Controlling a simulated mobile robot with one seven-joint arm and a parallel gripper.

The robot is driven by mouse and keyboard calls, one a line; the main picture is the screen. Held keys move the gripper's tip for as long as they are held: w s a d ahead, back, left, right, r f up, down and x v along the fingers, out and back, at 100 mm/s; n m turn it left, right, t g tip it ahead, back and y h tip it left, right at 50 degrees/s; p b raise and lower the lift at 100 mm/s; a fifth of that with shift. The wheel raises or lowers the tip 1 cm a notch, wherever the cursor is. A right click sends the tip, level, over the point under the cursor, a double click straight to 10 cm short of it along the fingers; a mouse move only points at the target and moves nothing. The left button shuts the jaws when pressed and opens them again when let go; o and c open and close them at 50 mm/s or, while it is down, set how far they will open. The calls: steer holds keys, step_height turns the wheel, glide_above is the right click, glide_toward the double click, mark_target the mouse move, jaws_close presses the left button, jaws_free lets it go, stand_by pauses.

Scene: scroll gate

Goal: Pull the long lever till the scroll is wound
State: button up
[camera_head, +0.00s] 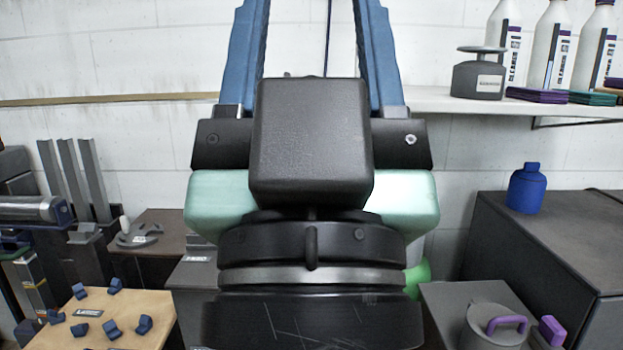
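My gripper (310,30) fills the middle of the head view, pointing up the picture toward the wall. I cannot make out the long lever or the scroll for certain. My gripper's body and wrist hide the centre of the scene.
Below stand a dark cabinet (560,240) with a blue bottle (527,188) and a lidded grey pot (490,328). At left are a wooden board (150,305) with blue pieces and grey upright bars (85,180).

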step_height(320, 180, up, 27)
steer(key=p, duration=2.4)
steer(key=shift+f, duration=0.2)
steer(key=w+f+g+b, duration=0.35)
steer(key=f+b, duration=0.25)
steer(key=f, duration=1.6)
steer(key=w+f+g+b, duration=0.3)
steer(key=w+f+b, duration=0.15)
steer(key=f, duration=1.75)
steer(key=s+f+g+b, duration=0.1)
steer(key=s+f+b, duration=0.15)
steer(key=f, duration=0.65)
steer(key=s+f+g+b, duration=0.2)
steer(key=s+f, duration=0.2)
steer(key=f, duration=0.5)
steer(key=w+p, duration=0.1)
steer(key=w, duration=1.1)
steer(key=shift+w+a+f, duration=0.1)
steer(key=shift+w+f, duration=0.05)
steer(key=shift+w, duration=0.15)
jaws_close()
